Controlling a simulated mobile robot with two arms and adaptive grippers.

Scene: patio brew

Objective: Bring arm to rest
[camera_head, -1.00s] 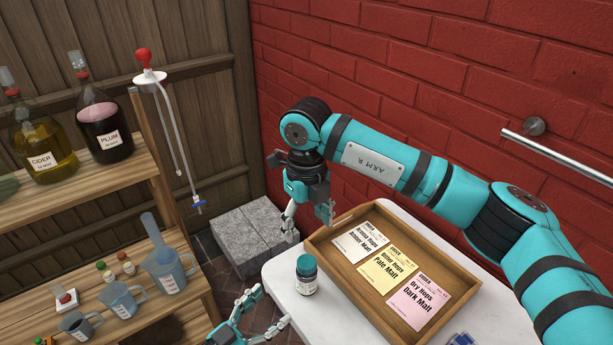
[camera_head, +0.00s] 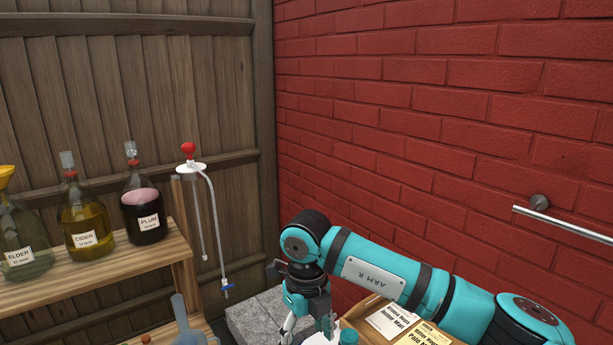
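My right arm (camera_head: 372,278), teal with black bands, reaches in from the lower right in front of the red wall. Its gripper (camera_head: 308,328) points down at the bottom edge, its fingers spread apart with nothing seen between them. The fingertips are partly cut off by the frame. My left gripper is not in view.
A wooden tray (camera_head: 356,322) with order cards is partly hidden behind my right arm. Wooden shelves (camera_head: 100,272) at left hold elder, cider and plum (camera_head: 146,213) bottles. A siphon (camera_head: 212,215) hangs at the shelf end. A metal rail (camera_head: 565,224) is on the wall.

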